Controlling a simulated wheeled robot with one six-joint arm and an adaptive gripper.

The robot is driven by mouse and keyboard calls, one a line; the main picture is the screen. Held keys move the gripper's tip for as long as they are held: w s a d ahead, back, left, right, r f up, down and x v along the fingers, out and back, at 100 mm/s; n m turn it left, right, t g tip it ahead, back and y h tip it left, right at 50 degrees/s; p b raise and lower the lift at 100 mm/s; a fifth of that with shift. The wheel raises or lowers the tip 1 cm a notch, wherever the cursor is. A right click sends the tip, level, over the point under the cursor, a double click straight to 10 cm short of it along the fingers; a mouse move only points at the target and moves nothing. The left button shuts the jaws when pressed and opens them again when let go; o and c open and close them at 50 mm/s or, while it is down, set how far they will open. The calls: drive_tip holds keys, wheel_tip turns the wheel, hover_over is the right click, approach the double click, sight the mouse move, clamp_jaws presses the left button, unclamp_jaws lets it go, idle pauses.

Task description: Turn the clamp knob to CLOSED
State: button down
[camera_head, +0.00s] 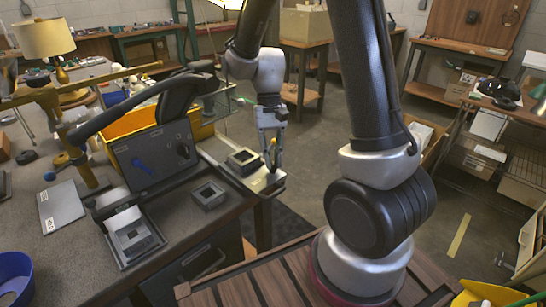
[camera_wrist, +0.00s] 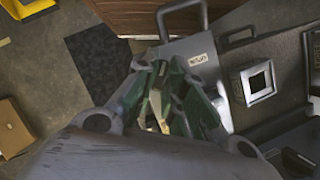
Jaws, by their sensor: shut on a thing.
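My gripper (camera_head: 271,160) points down over the labelled end of a grey tray (camera_head: 277,184), on the table's right side. Its fingers are closed on a small yellow thing (camera_head: 273,150), mostly hidden. In the wrist view the green fingers (camera_wrist: 165,115) are close together, with a pale yellow piece (camera_wrist: 153,121) between them. A dark upright panel (camera_head: 158,180) stands left of my gripper, apart from it. It carries a blue lever (camera_head: 141,167), tilted, and a dark round knob (camera_head: 183,150). I cannot read any CLOSED mark or tell which is the clamp knob.
Another square block (camera_head: 208,195) and a grey fixture (camera_head: 132,235) are on the table. A yellow bin (camera_head: 118,128) stands behind the panel. A brass lamp (camera_head: 45,40) is at the far left. Floor lies right of the tray.

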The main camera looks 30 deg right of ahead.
drive_tip(key=n+h, duration=0.1)
drive_tip(key=n, duration=0.2)
drive_tip(key=n+h, duration=0.1)
drive_tip(key=n, duration=0.3)
drive_tip(key=shift+a+h, duration=0.2)
drive_tip(key=shift+h, duration=0.2)
idle(0.3)
drive_tip(key=c, duration=1.5)
unclamp_jaws()
drive_tip(key=v, duration=1.2)
drive_tip(key=shift+s, duration=0.1)
